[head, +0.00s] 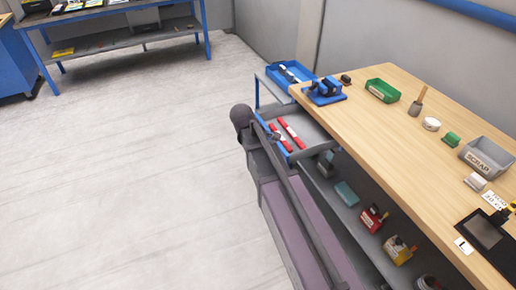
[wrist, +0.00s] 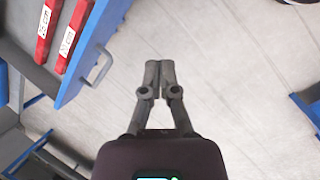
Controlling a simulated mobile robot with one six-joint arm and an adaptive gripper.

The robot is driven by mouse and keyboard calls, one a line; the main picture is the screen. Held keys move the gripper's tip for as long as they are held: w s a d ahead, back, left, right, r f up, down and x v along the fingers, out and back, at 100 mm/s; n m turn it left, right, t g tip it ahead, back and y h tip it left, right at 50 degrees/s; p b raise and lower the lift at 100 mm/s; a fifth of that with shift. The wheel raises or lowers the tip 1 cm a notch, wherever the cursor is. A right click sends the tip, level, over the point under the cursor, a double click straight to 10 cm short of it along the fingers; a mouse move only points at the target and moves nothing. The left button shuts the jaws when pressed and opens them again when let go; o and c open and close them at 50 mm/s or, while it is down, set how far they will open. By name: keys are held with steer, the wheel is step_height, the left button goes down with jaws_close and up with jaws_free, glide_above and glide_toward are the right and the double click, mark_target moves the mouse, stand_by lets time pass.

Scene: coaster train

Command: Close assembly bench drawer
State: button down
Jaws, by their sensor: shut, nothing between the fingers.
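The assembly bench drawer (head: 310,130) stands pulled out from the far left end of the wooden bench (head: 385,125), with red tools lying inside. In the wrist view its blue front panel (wrist: 91,48) is on the left, with a grey bow handle (wrist: 101,67) on its outer face. My gripper (wrist: 160,64) is shut and empty, out in front of the panel and apart from the handle, over the pale floor. In the head view my arm partly covers the drawer front, and the fingertips are hard to make out.
A blue bin (head: 291,73) sits beyond the drawer. The bench top holds a blue vise (head: 324,91), a green bin (head: 382,90) and a scrap bin (head: 487,157). A shelf with several small items is below. Open floor (head: 130,170) lies to the left.

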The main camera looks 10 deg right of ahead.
steer(key=w+a+f+n+t+h+b, duration=0.1)
steer(key=w+a+n+h+b, duration=0.2)
steer(key=w+a+n, duration=0.6)
steer(key=shift+w+f+n+t+b, duration=0.2)
steer(key=shift+w+n+t+b, duration=0.15)
steer(key=shift+w, duration=0.45)
steer(key=shift+f, duration=0.1)
steer(key=d+r+b+x, duration=0.1)
steer(key=d+b+x, duration=0.1)
steer(key=b+x, duration=0.6)
steer(key=shift+w+d+r+x, duration=0.25)
steer(key=shift+w+x, duration=0.1)
steer(key=shift+x, duration=1.9)
steer(key=shift+w, duration=0.1)
